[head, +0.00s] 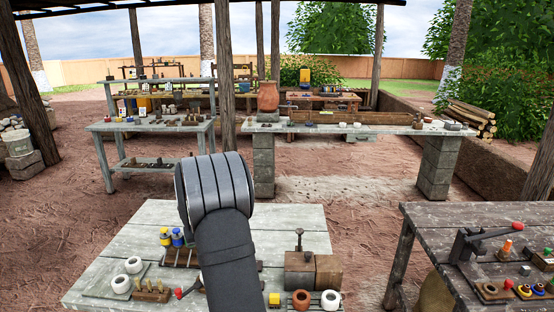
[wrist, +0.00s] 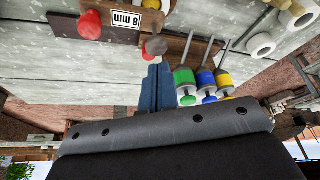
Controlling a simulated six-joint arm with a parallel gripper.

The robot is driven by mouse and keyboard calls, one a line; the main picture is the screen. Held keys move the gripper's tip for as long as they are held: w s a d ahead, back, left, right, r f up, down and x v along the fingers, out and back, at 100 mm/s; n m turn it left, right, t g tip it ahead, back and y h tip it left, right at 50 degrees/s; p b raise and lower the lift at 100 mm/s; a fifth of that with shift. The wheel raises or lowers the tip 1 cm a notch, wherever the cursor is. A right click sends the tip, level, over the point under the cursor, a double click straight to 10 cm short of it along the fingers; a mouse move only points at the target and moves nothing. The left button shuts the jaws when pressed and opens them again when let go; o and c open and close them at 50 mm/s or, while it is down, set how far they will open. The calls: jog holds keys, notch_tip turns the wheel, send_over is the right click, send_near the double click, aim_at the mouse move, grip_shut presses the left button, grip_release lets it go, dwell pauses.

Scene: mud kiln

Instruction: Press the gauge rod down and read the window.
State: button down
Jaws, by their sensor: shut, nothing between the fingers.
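I cannot make out a window there. My gripper (wrist: 158,68) shows in the wrist view with its blue fingers shut and empty. A small grey knob (wrist: 156,46) and a red piece (wrist: 148,56) appear close to the fingertips; whether they touch is unclear. A board with an "8 mm" label (wrist: 126,19) and a red knob (wrist: 90,25) lies beyond. In the head view my arm hides the gripper.
Green (wrist: 184,77), blue (wrist: 205,79) and yellow (wrist: 223,78) cylinders on rods sit close to the fingers.

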jog(key=shift+f, duration=0.8)
jog(key=c, duration=2.1)
grip_release()
jog(key=o, duration=0.4)
jog(key=shift+d, duration=0.1)
jog(key=o, duration=0.3)
jog(key=shift+w+d+r, duration=0.15)
jog(key=shift+d+r, duration=0.1)
jog(key=shift+d, duration=0.05)
jog(key=o, duration=1.4)
jog(key=d+r+n+g, duration=0.2)
jog(key=d+r+n, duration=0.2)
jog(key=d+n, duration=0.1)
jog(key=shift+w+d+y, duration=0.25)
jog(key=shift+w+y, duration=0.05)
jog(key=shift+w, duration=0.05)
jog(key=d+r+n+g+y, duration=0.2)
jog(key=d+r+n, duration=0.3)
jog(key=r+n, duration=0.15)
jog(key=shift+n, duration=0.25)
jog(key=x, duration=1)
jog(key=shift+s+d+f, duration=0.15)
jog(key=shift+s+f, duration=0.15)
